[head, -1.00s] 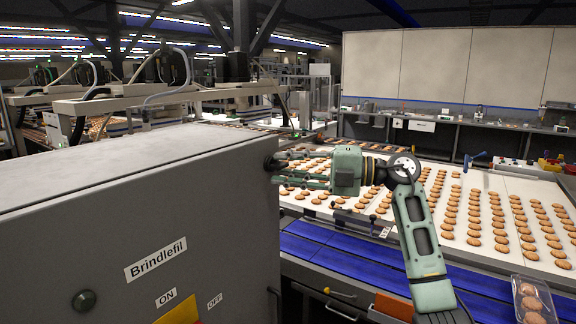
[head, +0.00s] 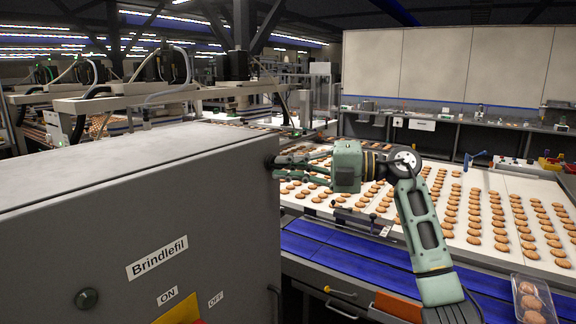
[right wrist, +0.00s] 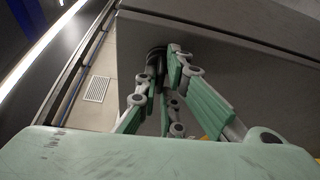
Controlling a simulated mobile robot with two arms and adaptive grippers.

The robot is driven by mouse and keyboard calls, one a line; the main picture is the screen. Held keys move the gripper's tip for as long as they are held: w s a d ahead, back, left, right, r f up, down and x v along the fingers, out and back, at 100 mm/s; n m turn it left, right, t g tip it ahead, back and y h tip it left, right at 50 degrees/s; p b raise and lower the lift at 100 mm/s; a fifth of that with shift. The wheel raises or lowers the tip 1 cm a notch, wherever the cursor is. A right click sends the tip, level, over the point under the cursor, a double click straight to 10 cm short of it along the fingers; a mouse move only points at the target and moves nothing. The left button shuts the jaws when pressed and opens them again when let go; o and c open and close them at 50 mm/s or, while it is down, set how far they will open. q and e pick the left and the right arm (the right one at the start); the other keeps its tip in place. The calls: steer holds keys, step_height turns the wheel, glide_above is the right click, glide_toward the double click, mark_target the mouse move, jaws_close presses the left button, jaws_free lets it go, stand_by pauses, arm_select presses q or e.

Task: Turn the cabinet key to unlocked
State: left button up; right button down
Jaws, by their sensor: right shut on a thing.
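The grey cabinet (head: 120,215) labelled "Brindlefil" fills the lower left of the head view. The dark key (head: 270,162) sticks out at its right side, near the top. My right gripper (head: 284,168) reaches it from the right, its green fingers shut on the key. In the right wrist view the dark key (right wrist: 155,58) shows between the fingertips, against the cabinet side (right wrist: 220,75). The fingers partly cover it, so I cannot read which way the key points. My left gripper is not in view.
A dark round knob (head: 86,298) and ON and OFF labels are on the cabinet front. Right of the cabinet are a blue conveyor (head: 330,255) and a white table (head: 480,190) with rows of biscuits. A clear tray (head: 532,298) with biscuits lies at lower right.

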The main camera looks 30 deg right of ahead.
steer(key=shift+s+a+r+n+h+p, duration=0.1)
steer(key=shift+n+h+p, duration=0.25)
steer(key=shift+n+h, duration=1.25)
steer(key=shift+w+a+r+n+h+p, duration=0.1)
steer(key=shift+n+h+p, duration=0.45)
steer(key=shift+n, duration=1.9)
steer(key=shift+s+r+n+h+p, duration=0.15)
steer(key=shift+n+h, duration=1.2)
steer(key=shift+n, duration=0.7)
steer(key=c, duration=1.9)
jaws_free()
steer(key=shift+f, duration=0.1)
steer(key=v, duration=1.2)
